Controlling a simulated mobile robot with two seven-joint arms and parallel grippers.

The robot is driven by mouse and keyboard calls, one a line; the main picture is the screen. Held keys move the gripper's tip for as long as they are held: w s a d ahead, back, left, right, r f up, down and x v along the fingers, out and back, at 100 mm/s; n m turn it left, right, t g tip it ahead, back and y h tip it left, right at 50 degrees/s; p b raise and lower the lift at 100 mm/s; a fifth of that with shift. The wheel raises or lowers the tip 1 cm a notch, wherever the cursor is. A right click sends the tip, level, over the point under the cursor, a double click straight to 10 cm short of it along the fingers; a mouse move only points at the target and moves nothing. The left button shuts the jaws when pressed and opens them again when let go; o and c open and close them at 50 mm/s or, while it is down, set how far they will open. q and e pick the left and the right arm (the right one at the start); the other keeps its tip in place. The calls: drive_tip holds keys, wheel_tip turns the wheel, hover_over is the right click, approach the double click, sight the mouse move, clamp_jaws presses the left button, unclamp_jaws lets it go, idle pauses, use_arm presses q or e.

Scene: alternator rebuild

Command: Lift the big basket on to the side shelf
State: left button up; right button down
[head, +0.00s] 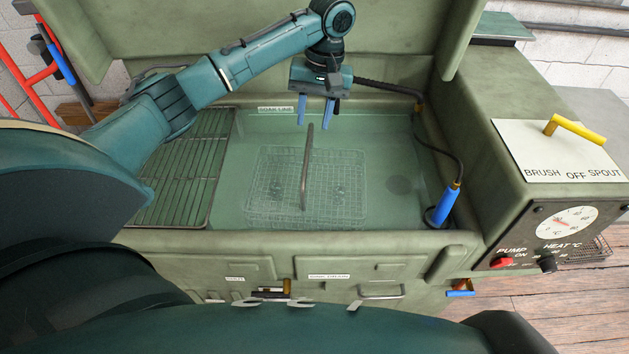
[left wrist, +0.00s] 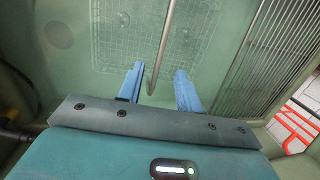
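The big basket (head: 262,190) is a wire mesh basket sitting in the liquid of the green basin, with a grey bar handle (head: 306,170) standing over it. It also shows in the left wrist view (left wrist: 110,40). A slatted wire rack to the left of the basin (head: 185,170) looks like the side shelf, and it is bare. My left gripper (head: 314,118) is open above the far part of the basin, near the handle's far end. In the left wrist view the handle (left wrist: 162,50) runs between the two blue fingers, apart from both. My right gripper is out of view.
A blue-handled brush (head: 441,207) on a dark hose stands at the basin's right edge. A control box (head: 560,225) with a dial and a yellow lever (head: 575,130) is at the right. The raised lid (head: 250,30) stands behind the basin.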

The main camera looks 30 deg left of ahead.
sight(308, 150)
use_arm(q)
drive_tip(key=f, duration=0.3)
drive_tip(key=s+f, duration=0.1)
drive_tip(key=shift+s+a+f, duration=0.1)
drive_tip(key=shift+a+f, duration=0.15)
drive_tip(key=shift+f, duration=0.15)
drive_tip(key=shift+s+a+f, duration=0.1)
drive_tip(key=shift+s+f, duration=0.1)
drive_tip(key=shift+f, duration=0.85)
drive_tip(key=shift+s+d+f, duration=0.1)
drive_tip(key=shift+s+f, duration=0.15)
drive_tip(key=shift+f, duration=0.75)
drive_tip(key=shift+s+a+f, duration=0.1)
drive_tip(key=shift+s+f, duration=0.1)
drive_tip(key=shift+f, duration=0.85)
clamp_jaws()
drive_tip(key=shift+w+r, duration=0.1)
